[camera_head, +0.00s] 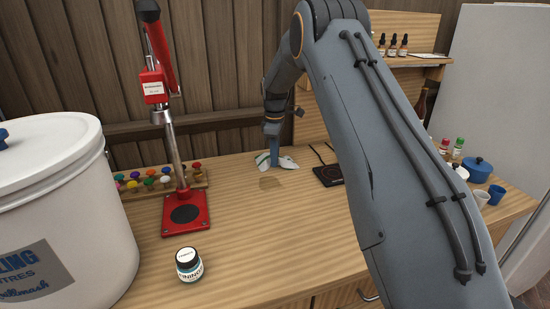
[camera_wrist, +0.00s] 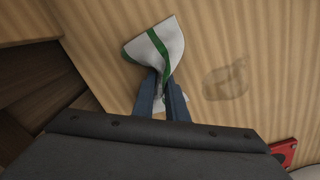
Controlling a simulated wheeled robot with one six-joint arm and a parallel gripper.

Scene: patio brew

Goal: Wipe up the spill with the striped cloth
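The striped cloth (camera_head: 287,163) is white with a green stripe. It lies bunched at the back of the wooden worktop. In the wrist view the cloth (camera_wrist: 168,42) spreads out in front of the fingertips, with a little white also below them. My gripper (camera_head: 275,154) points down at the cloth; in the wrist view its blue fingers (camera_wrist: 161,84) come close together with cloth pinched between their tips. The spill (camera_head: 269,183) is a faint brownish patch on the worktop, just in front of the cloth. In the wrist view the spill (camera_wrist: 225,81) lies right of the fingers, apart from the cloth.
A red bottle capper (camera_head: 186,213) stands left of the spill, by a rack of coloured caps (camera_head: 150,184). A jar (camera_head: 189,264) and a large white bucket (camera_head: 60,210) are nearer. A dark scale (camera_head: 329,175) sits right of the cloth. The worktop's middle is clear.

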